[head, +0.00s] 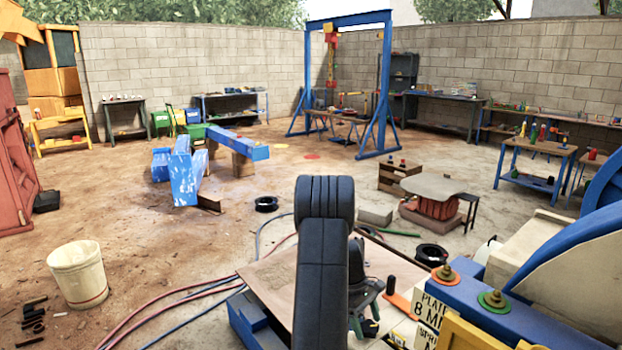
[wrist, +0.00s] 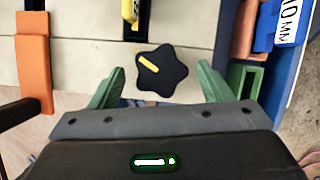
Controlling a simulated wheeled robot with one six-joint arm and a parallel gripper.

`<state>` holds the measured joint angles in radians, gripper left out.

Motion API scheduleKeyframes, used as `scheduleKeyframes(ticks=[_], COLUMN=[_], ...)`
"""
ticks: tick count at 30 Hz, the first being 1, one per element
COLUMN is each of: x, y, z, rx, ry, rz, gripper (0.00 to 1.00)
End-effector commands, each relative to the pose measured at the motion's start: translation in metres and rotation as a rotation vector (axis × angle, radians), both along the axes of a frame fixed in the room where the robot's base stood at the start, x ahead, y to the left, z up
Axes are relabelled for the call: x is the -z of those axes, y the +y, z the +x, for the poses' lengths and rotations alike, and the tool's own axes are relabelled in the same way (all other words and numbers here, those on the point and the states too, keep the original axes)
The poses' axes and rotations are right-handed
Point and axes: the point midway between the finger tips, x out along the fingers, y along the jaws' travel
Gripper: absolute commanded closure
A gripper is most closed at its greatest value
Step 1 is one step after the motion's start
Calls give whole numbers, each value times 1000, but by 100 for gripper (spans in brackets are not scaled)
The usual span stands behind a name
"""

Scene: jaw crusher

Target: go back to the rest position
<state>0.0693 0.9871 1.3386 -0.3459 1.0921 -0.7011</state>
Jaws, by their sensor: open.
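My gripper (wrist: 163,80) shows in the wrist view with its two green fingers spread apart. A black star-shaped knob (wrist: 172,65) with a yellow mark lies in line with the gap between the fingers. No finger visibly touches the knob, and I cannot tell how far beyond the fingertips it lies. Nothing is held. In the head view my dark arm reaches forward at the lower middle and hides much of the work area around the gripper.
In the wrist view an orange block (wrist: 34,75) stands left, and a blue part with a label (wrist: 290,25) stands right. In the head view the blue-and-cream crusher (head: 575,255) fills the right.

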Motion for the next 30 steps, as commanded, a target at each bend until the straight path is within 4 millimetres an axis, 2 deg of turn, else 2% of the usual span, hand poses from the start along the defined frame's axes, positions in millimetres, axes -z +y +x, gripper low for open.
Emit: scheduleKeyframes(ticks=[9,15,30], x=[1,1,0], y=[2,3,2], z=[-4,-5,-5], rx=[-379,-529,-583], ry=[0,-1,0], rz=[0,1,1], gripper=[28,28,28])
